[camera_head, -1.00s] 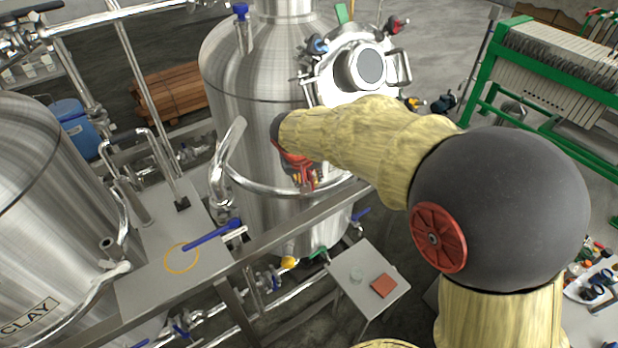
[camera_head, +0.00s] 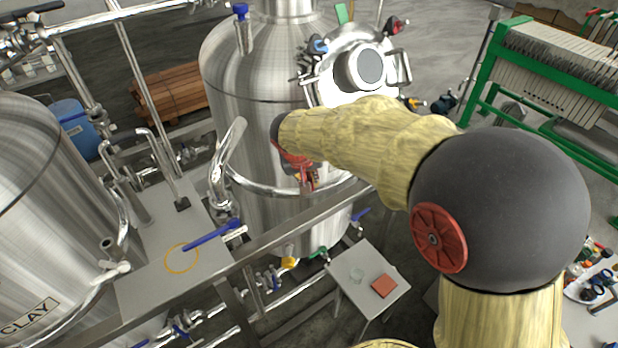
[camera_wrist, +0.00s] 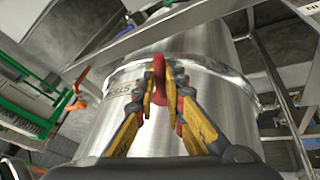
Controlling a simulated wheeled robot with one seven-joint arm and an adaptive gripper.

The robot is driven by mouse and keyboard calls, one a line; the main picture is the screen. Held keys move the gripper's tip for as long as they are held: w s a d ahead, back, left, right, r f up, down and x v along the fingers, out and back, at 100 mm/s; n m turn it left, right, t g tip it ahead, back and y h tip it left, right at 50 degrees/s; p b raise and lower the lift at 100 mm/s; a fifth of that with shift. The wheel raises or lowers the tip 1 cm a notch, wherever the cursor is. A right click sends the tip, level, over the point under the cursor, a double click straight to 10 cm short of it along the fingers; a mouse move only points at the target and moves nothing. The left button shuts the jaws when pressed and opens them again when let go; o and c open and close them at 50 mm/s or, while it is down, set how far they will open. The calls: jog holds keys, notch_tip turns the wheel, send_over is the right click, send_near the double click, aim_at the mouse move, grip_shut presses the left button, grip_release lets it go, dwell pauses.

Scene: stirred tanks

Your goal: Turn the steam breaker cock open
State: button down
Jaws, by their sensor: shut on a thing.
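In the wrist view, my gripper (camera_wrist: 161,84) has its yellow and red fingers closed around a red handle (camera_wrist: 158,63). The handle stands in front of the steel tank (camera_wrist: 200,110), and the fingers hide its lower part. This red handle appears to be the cock's lever; its body and any marking on it cannot be made out. In the head view, my gripper (camera_head: 307,179) is at the front of the middle steel tank (camera_head: 255,125), near its curved pipe rail. My arm covers much of the grip there.
A curved steel rail (camera_head: 265,190) runs around the tank close to my gripper. A small grey table (camera_head: 350,262) carries a red square block (camera_head: 384,286). A green-framed press (camera_head: 555,90) stands at right.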

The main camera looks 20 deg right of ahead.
dwell(0.4)
jog(key=shift+d+n+y+p, duration=0.3)
jog(key=shift+d+n, duration=0.1)
jog(key=shift+n, duration=0.3)
jog(key=c, duration=1.8)
grip_release()
jog(key=shift+c, duration=0.2)
jog(key=shift+s, duration=0.1)
jog(key=v, duration=1.2)
jog(key=shift+a+f, duration=0.1)
